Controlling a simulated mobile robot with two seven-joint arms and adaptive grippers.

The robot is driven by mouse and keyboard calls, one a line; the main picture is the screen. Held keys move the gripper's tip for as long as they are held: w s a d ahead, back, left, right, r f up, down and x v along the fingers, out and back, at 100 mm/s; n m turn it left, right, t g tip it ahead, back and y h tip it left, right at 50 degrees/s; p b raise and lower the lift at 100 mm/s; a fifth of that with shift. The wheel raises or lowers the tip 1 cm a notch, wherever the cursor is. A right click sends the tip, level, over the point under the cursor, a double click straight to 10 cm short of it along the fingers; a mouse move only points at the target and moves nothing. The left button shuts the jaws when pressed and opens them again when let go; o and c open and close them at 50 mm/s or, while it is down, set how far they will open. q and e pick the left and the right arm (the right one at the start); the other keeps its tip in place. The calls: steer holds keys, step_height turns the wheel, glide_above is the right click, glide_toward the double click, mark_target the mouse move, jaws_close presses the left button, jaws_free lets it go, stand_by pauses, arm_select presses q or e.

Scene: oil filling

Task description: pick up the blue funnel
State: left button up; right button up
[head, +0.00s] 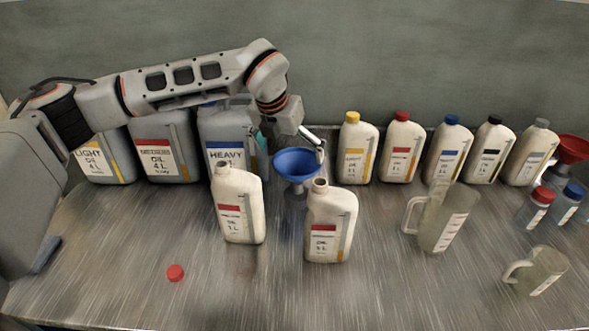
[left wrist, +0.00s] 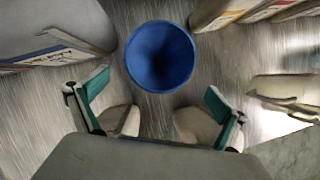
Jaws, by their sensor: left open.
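The blue funnel (head: 297,164) stands upright on the bench in the head view, behind and between two open white oil bottles. In the left wrist view its round mouth (left wrist: 160,56) faces the camera, just beyond my gripper's fingers. My left gripper (head: 297,146) is at the back of the funnel in the head view, partly hidden. In the left wrist view my left gripper (left wrist: 158,104) is open, with its green-padded fingers wide apart and nothing between them. My right gripper is not in view.
Open bottles (head: 238,205) and (head: 331,222) stand in front of the funnel. Large jugs (head: 164,148) are at the back left, capped bottles (head: 401,148) at the back right. A clear jug (head: 440,218) stands right. A red cap (head: 175,272) lies front left, with bare bench around it.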

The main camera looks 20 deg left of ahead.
mark_target(294, 166)
arm_select(q)
steer(key=shift+x, duration=0.95)
steer(key=x, duration=0.5)
steer(key=shift+a+f, duration=0.1)
steer(key=shift+f, duration=0.05)
steer(key=c, duration=0.8)
